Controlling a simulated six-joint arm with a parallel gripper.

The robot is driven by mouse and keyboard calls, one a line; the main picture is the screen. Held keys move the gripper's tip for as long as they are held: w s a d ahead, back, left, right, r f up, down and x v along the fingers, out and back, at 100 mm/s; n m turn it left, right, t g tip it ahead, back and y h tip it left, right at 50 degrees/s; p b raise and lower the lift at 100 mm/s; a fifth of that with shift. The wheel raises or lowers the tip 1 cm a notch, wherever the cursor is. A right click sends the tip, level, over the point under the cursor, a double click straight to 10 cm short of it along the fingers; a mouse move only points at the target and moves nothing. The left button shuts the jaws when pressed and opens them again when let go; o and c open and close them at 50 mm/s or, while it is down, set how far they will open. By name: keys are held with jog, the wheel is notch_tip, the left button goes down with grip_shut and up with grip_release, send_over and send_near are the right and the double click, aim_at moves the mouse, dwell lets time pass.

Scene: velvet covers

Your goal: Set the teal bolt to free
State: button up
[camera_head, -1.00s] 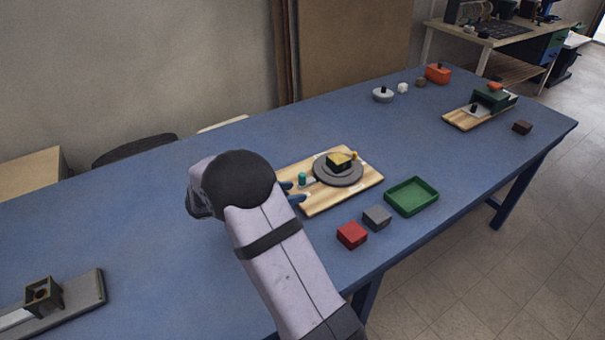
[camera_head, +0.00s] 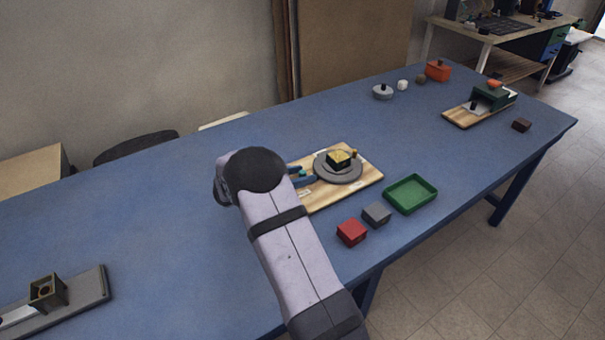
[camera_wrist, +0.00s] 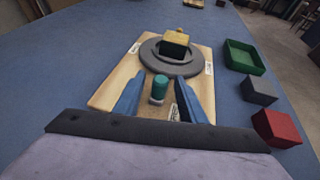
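The teal bolt (camera_wrist: 159,88) is a small upright cylinder on a wooden board (camera_wrist: 110,92), in front of a round grey turntable (camera_wrist: 149,53). A dark box with a yellow top (camera_wrist: 175,38) sits on the turntable. My gripper (camera_wrist: 160,82) is open, its blue fingers on either side of the teal bolt with gaps showing. In the head view the teal bolt (camera_head: 302,171) shows between the fingers, partly hidden by them. Labels lie on the board, too small to read.
A red block (camera_head: 352,232), a grey block (camera_head: 377,213) and a green tray (camera_head: 411,195) stand right of the board. Another wooden board with a green device (camera_head: 489,97) is at the far right.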

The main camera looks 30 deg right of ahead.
jog(key=shift+d+f, duration=0.2)
jog(key=shift+d, duration=0.2)
grip_shut()
jog(key=shift+a, duration=1.45)
grip_release()
jog(key=shift+a, duration=0.1)
jog(key=shift+b+v, duration=0.4)
jog(key=shift+v, duration=3.2)
